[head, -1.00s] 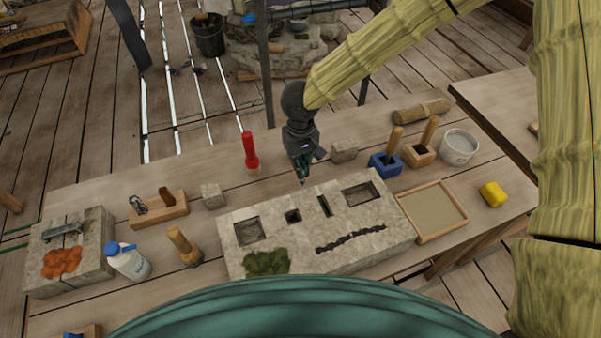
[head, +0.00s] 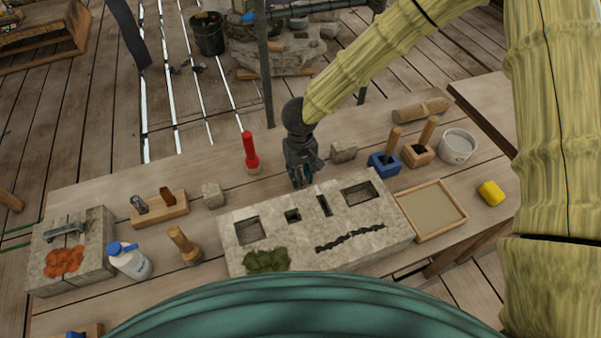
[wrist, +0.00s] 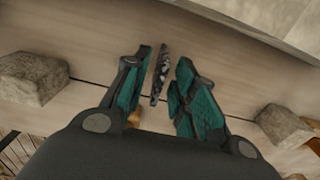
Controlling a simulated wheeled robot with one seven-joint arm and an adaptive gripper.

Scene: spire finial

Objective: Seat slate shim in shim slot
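The pale stone block (head: 275,228) on the bench has several recesses in its top. The narrow shim slot (head: 324,206) is right of its middle and looks empty. My gripper (head: 302,182) is low at the block's back edge, left of the slot. In the wrist view my gripper (wrist: 163,88) has its teal fingers apart. A thin, dark mottled piece, seemingly the slate shim (wrist: 160,72), is between them, with a visible gap on each side. It looks clear of the slot; what supports it I cannot tell. I cannot make out the shim in the head view.
Small stones (head: 212,195) (head: 343,151) flank my gripper. A red-handled tool (head: 250,150) stands behind left. Blue (head: 384,164) and wooden holders, a white bucket (head: 458,147), a sand tray (head: 404,213) and a yellow sponge (head: 491,194) are right. A white bottle (head: 130,262) is left.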

